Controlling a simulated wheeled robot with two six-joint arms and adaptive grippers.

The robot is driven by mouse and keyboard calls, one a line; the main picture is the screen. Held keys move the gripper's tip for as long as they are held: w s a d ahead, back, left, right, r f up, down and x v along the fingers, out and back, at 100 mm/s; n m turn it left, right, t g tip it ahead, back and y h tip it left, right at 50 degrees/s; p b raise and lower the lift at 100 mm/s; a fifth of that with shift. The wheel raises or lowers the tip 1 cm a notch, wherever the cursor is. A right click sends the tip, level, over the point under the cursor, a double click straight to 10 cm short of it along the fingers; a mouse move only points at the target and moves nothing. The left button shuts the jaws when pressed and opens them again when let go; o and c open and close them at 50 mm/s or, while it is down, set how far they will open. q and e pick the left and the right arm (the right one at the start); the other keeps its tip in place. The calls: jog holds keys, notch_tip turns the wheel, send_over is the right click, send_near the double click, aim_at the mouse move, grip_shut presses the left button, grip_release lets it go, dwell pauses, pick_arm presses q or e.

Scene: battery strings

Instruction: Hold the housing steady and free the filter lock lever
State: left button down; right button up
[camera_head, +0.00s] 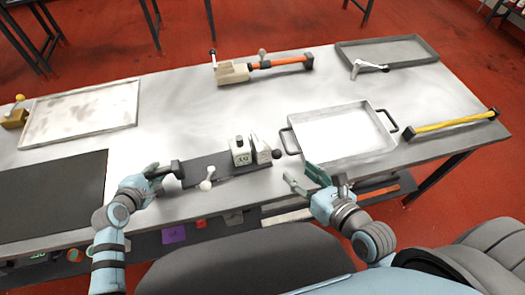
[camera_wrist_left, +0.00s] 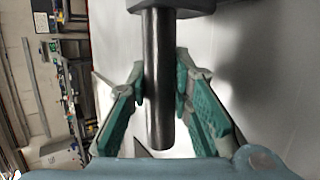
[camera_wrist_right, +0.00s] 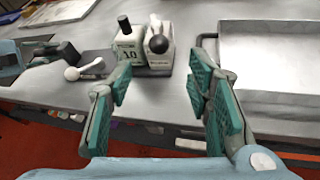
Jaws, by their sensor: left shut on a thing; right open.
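The housing is a dark flat bar (camera_head: 208,169) with pale blocks at its right end; one block (camera_head: 240,152) is marked "10". A lever with a black ball (camera_wrist_right: 158,43) sits on the right block. A lever with a white ball (camera_head: 206,185) lies at the bar's front edge. Which one is the filter lock lever I cannot tell. My left gripper (camera_head: 153,172) is shut on the dark round handle (camera_wrist_left: 158,85) at the bar's left end. My right gripper (camera_head: 304,178) is open and empty, right of and nearer than the blocks; it also shows in the right wrist view (camera_wrist_right: 165,90).
A metal tray with handles (camera_head: 335,160) stands right of the blocks. A black mat (camera_head: 50,195) and a pale tray (camera_head: 80,115) lie left. An orange-handled tool (camera_head: 270,65), a small crank lever (camera_head: 368,67), another tray (camera_head: 385,40) and a yellow bar (camera_head: 450,124) lie further off.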

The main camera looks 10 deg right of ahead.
jog(key=shift+s+d+r, duration=0.1)
jog(key=shift+s+r, duration=0.1)
jog(key=shift+s, duration=0.15)
jog(key=shift+w+d, duration=0.1)
jog(key=shift+w, duration=0.05)
jog(key=c, duration=0.5)
jog(key=f, duration=0.1)
jog(key=f+g+y, duration=0.1)
jog(key=f+m, duration=0.1)
jog(key=shift+s+f+g+y, duration=0.25)
jog(key=shift+s+g+y, duration=0.05)
jog(key=shift+s+y, duration=0.1)
grip_shut()
jog(key=w+d+n+t+y, duration=0.15)
jog(key=d+n, duration=0.35)
jog(key=n, duration=0.8)
jog(key=w+d+n+t, duration=0.1)
jog(key=d+n+t, duration=0.3)
jog(key=n, duration=0.9)
jog(key=w+a+g, duration=0.1)
jog(key=w+a, duration=0.6)
jog(key=shift+w+a+f+m, duration=0.15)
jog(key=shift+w+f+m, duration=0.15)
jog(key=shift+w+f, duration=0.1)
